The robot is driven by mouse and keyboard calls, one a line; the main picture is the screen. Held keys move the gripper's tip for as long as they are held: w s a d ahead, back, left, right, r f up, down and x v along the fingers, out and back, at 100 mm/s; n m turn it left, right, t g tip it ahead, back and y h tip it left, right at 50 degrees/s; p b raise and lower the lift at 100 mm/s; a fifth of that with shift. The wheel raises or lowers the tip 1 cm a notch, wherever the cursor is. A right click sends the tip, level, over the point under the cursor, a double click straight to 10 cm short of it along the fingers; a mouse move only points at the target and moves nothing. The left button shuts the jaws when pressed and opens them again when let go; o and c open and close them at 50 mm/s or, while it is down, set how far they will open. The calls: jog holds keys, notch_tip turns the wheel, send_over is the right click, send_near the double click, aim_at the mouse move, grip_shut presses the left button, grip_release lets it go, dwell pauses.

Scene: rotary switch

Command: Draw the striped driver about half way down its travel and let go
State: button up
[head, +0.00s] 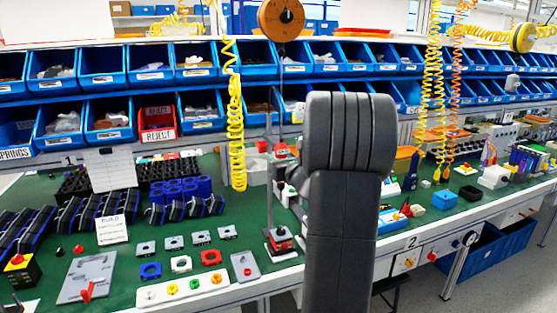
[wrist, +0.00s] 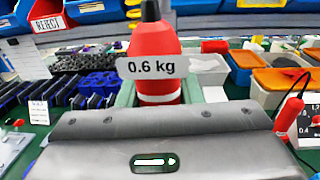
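A red driver (wrist: 155,65) with a white band, a black top and a 0.6 kg label stands upright in the middle of the wrist view, just beyond my gripper (wrist: 157,102). The gripper's grey body fills the bottom of that view and hides the driver's lower end. Its fingertips do not show clearly, so I cannot tell whether they touch the driver. In the head view my dark arm covers the gripper and most of what is in front of it. An orange reel (head: 281,18) hangs above, with a line running down from it.
A second red driver-like tool (wrist: 291,108) is at the right of the wrist view. A thin stand with a red-topped base (head: 281,240) is left of my arm. Yellow coiled hoses (head: 236,130) hang nearby. Blue bins (head: 104,68) line the back. The green bench (head: 130,255) holds many parts.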

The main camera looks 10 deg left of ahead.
jog(key=shift+f+b, duration=3.05)
jog(key=shift+b, duration=0.15)
grip_shut()
jog(key=o, duration=1.2)
grip_release()
jog(key=shift+c, duration=0.2)
jog(key=b+v, duration=0.1)
jog(key=v, duration=1.3)
jog(key=shift+w+r, duration=0.1)
